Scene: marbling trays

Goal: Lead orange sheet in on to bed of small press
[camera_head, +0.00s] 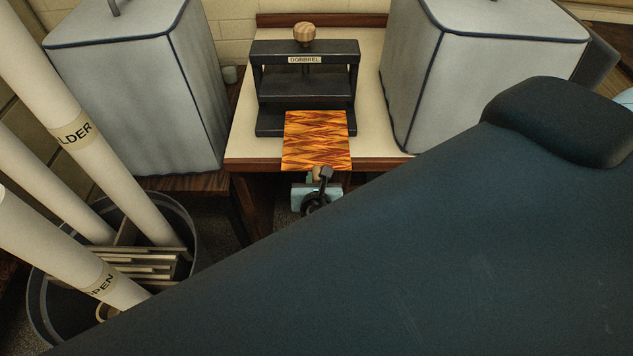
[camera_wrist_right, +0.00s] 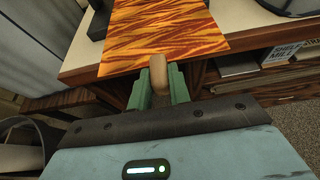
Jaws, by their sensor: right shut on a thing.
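The orange sheet (camera_head: 317,140), with dark red wavy marbling, lies flat in front of the small black press (camera_head: 305,88) labelled DOBBREL. Its far edge overlaps the front of the press bed (camera_head: 270,122) in the head view; I cannot tell whether it touches the bed. Its near edge reaches the table's front edge. My right gripper (camera_head: 318,177) is at that near edge, shut on a small wooden tab (camera_wrist_right: 159,74) at the sheet's edge. The sheet also fills the top of the right wrist view (camera_wrist_right: 165,35). My left gripper is not in view.
Grey covered blocks stand left (camera_head: 135,95) and right (camera_head: 480,65) of the press. The pale table (camera_head: 245,140) has bare strips on both sides of the sheet. A dark bin (camera_head: 45,315) with tall white rolls stands at front left. My own dark arm hides the lower right.

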